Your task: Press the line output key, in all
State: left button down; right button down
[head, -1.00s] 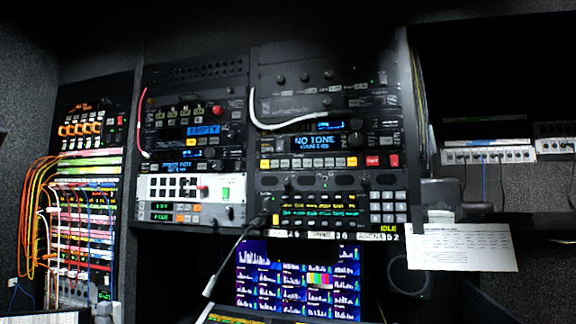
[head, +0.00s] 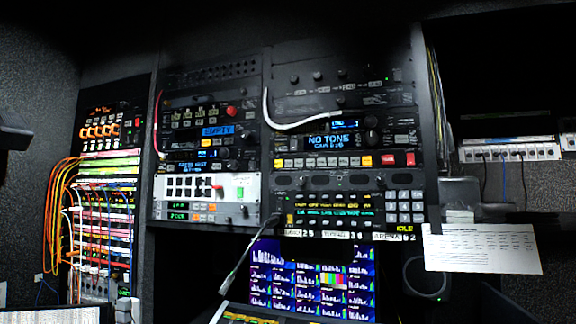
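In the head view a rack of broadcast units fills the middle. One unit shows "NO TONE" on a blue display (head: 332,140). Below it is a row of lit keys (head: 322,162), with orange, white and yellow ones and a red key (head: 389,160) at its right end. Their labels are too small to read, so I cannot tell which is the line output key. Lower down is a panel with a yellow-green legend display (head: 335,203) and a grey keypad (head: 404,205). Neither gripper is in view.
A patch bay (head: 104,220) with orange, white and blue cables stands at the left. A multiview monitor (head: 312,280) sits below the rack. A gooseneck lamp (head: 240,250) crosses in front. A paper sheet (head: 482,248) hangs at the right.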

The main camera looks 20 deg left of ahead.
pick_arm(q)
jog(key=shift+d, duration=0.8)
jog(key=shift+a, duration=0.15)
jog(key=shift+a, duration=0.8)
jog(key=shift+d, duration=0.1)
